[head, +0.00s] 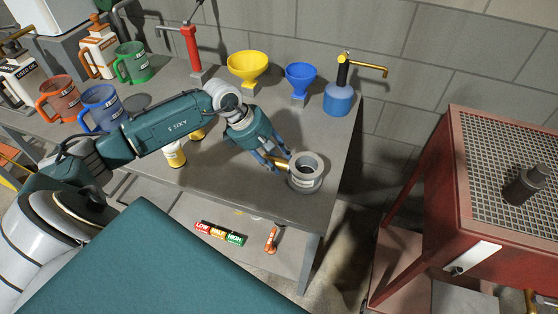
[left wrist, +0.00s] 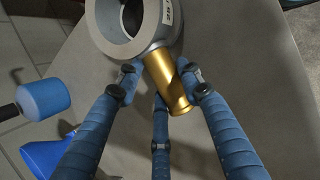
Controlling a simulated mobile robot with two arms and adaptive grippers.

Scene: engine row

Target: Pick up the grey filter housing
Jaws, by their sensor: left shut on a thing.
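The grey filter housing (head: 305,177) is a ring-shaped part with a brass stub on its left side, near the right front corner of the grey bench (head: 232,190). My left gripper (head: 279,162) is at its left side with the fingers around the brass stub. In the left wrist view the housing (left wrist: 135,28) is at the top, its open ring facing the camera. The brass stub (left wrist: 166,80) sits between the blue fingers of the gripper (left wrist: 165,85), which are shut on it. I cannot tell whether the housing is clear of the bench. My right gripper is not in view.
A yellow funnel (head: 248,66), a blue funnel (head: 300,78) and a blue pump bottle (head: 340,98) stand along the bench's back. Several coloured jugs stand at the left. A red cabinet with a grate top (head: 500,165) is at the right, across a gap.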

